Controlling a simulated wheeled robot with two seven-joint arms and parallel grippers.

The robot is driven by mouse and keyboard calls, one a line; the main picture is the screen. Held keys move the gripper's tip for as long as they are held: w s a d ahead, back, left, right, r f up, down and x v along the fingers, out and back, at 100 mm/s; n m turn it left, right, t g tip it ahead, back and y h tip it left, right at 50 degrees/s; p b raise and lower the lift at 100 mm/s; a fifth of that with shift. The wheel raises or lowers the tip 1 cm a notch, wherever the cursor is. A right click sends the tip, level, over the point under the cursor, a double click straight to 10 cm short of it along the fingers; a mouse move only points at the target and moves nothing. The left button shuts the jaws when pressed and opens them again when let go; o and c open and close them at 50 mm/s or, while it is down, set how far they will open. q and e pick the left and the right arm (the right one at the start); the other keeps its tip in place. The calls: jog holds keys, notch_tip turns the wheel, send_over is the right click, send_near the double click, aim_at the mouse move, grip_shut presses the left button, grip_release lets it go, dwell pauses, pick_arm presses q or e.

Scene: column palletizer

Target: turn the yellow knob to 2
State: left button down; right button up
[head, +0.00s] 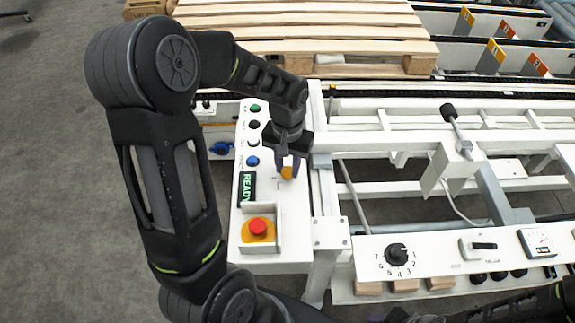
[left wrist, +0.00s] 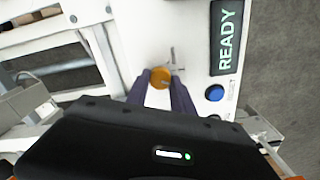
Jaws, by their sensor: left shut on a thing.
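The yellow knob (head: 287,172) is on the white control panel (head: 290,240), to the right of the green READY display (head: 248,189). My left gripper (head: 289,167) comes down on it from above, its fingers on either side of the knob. In the left wrist view the knob (left wrist: 160,78) shows between the two fingertips of the left gripper (left wrist: 162,84), which is shut on it. Faint marks are on the panel beside the knob, too small to read. My right gripper does not show clearly in either view.
A red emergency button (head: 258,227) sits in a guard at the panel's front. Several small buttons, including a blue one (head: 253,161), line the panel's left side. A black numbered dial (head: 396,254) is on another panel at right. A wooden pallet (head: 320,35) lies behind.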

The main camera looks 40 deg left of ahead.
aim_at(288, 170)
pick_arm(q)
jog(key=shift+m, duration=1.5)
jog(key=c, duration=1.1)
grip_release()
notch_tip(288, 170, up, 8)
jog(key=shift+f, duration=0.1)
